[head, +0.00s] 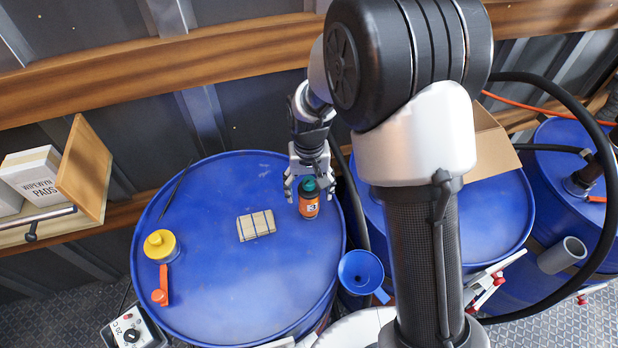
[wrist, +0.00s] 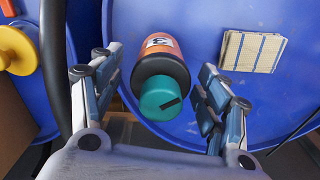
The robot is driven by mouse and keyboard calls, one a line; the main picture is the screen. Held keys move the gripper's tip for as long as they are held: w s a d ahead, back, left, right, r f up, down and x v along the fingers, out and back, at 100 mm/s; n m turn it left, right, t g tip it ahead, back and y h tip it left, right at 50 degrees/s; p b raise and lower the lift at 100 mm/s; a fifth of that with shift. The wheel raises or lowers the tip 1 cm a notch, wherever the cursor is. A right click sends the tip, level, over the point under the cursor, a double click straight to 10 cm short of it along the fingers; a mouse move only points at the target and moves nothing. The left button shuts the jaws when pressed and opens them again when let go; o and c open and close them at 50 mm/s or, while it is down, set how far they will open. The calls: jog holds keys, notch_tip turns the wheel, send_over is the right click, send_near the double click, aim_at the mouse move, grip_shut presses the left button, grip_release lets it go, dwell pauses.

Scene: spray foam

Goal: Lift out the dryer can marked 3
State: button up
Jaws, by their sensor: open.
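The dryer can (head: 309,205) is orange with a dark shoulder and a teal cap, and stands upright on the blue drum lid near its right edge. In the wrist view the can (wrist: 160,75) shows a white label with a dark 3, partly in view. My gripper (head: 308,187) is open around the upper part of the can. In the wrist view my gripper's fingers (wrist: 155,105) stand on either side of the can, with visible gaps. Whether the fingertips reach below the cap cannot be told exactly.
A pale slatted block (head: 256,225) lies left of the can on the drum lid (head: 200,290). A yellow cap (head: 160,244) and an orange-red piece (head: 161,290) are at the lid's left. A blue funnel (head: 361,272) stands right of the drum.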

aim_at(309, 180)
jog(key=shift+f, duration=1)
jog(key=shift+c, duration=0.5)
jog(key=c, duration=1.3)
jog(key=shift+r+p, duration=2.8)
jog(key=shift+r, duration=1.2)
